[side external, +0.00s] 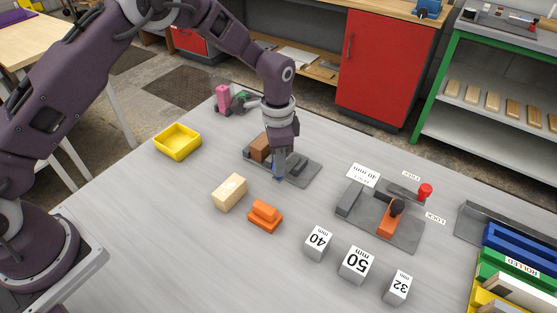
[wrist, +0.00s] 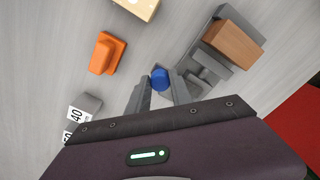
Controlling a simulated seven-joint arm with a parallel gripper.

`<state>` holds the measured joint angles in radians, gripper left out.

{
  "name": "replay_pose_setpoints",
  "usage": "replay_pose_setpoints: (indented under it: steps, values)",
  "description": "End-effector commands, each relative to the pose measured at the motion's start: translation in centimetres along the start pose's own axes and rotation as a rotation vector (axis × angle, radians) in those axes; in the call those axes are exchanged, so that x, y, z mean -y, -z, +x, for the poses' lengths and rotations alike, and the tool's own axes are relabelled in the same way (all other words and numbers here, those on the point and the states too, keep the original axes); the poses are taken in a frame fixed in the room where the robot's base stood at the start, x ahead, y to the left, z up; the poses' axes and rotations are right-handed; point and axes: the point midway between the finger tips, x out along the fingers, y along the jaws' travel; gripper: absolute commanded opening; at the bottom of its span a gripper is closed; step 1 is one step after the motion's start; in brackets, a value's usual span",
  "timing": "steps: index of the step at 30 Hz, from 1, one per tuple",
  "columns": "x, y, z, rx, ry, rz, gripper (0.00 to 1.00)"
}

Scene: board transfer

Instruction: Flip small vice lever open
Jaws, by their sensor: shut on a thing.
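The smaller vice (side external: 303,171) is a grey plate with jaws, and a brown block (side external: 260,147) sits in it. Both also show in the wrist view, the vice (wrist: 207,68) and the brown block (wrist: 232,43). A blue lever knob (wrist: 160,77) is at the side of this vice. My gripper (wrist: 161,88) is shut on the blue knob, with one finger on each side of it. In the side view my gripper (side external: 279,172) points down at the vice's near edge and hides most of the lever.
A tan block (side external: 229,192), an orange piece (side external: 265,215) and numbered blocks (side external: 356,264) lie in front. A yellow tray (side external: 178,141) is at left, coloured bins (side external: 515,265) at right.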

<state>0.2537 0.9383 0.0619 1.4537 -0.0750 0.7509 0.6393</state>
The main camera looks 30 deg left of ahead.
Motion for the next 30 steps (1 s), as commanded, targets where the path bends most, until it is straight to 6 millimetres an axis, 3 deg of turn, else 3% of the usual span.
replay_pose_setpoints:
  steps: [5, 6, 9, 19, 27, 30]
  values:
    - [0.2, -0.1, 0.1, 0.003, 0.003, 0.000, 0.00]
    - [0.2, -0.2, 0.1, 0.003, 0.003, 0.000, 0.30]
    - [0.2, -0.1, 0.1, 0.003, 0.002, -0.001, 0.48]
    - [0.1, 0.0, -0.4, 0.001, 0.002, -0.001, 0.48]
    - [0.2, 0.0, -5.6, -0.001, 0.003, -0.002, 0.48]
    - [0.1, -0.1, -6.7, 0.002, 0.002, -0.001, 0.48]
